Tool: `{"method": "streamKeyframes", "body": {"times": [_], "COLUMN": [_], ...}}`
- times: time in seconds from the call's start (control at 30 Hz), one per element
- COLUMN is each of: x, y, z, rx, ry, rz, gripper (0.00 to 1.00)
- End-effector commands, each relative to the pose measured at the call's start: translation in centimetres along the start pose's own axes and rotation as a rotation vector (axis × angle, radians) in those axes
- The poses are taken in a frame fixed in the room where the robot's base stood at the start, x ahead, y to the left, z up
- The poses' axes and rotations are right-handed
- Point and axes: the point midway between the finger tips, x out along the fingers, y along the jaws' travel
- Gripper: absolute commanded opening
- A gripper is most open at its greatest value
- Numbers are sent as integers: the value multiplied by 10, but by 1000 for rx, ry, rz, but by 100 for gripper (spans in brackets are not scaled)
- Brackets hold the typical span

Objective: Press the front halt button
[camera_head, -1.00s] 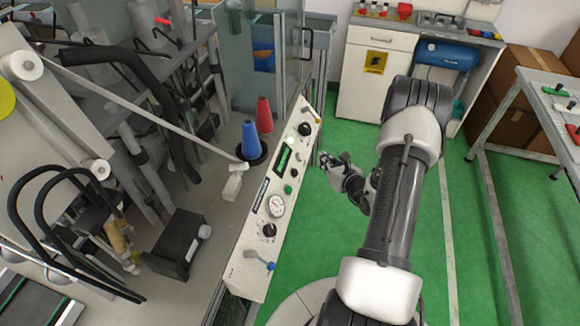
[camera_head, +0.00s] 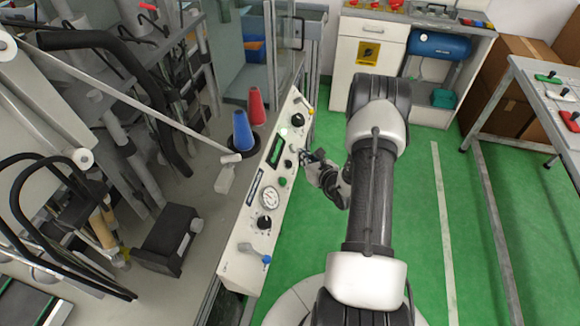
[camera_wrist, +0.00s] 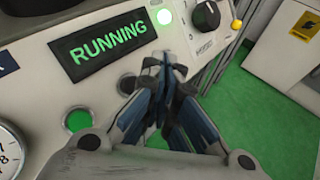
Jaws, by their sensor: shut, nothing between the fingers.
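The sloped white control panel (camera_head: 243,248) runs along the front of the machine. Its display (camera_wrist: 101,46) reads RUNNING in green. A green button (camera_wrist: 78,120) sits below the display, and it also shows in the head view (camera_head: 282,182). A dark round button (camera_wrist: 127,85) lies right of it, partly hidden by my finger. No halt label is legible. My gripper (camera_wrist: 170,68) is shut and empty, its fingertips over the panel just right of the display, near a small grey toggle (camera_wrist: 150,63). In the head view my gripper (camera_head: 310,161) is at the panel's right edge; contact is unclear.
A lit green lamp (camera_wrist: 164,17) and a black knob (camera_wrist: 206,18) are above my fingertips. Green floor (camera_head: 330,240) is open to the right.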

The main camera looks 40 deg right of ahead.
Motion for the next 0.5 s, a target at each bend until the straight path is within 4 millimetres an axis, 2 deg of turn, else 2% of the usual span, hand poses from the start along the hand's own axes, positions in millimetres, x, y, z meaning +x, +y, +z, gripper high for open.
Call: {"method": "streamKeyframes", "body": {"times": [0.2, 0.5], "x": [13, 16], "y": [9, 11], "z": [-11, -11], "rx": [0, 0], "ry": [0, 0], "rz": [0, -1], "gripper": [0, 0]}}
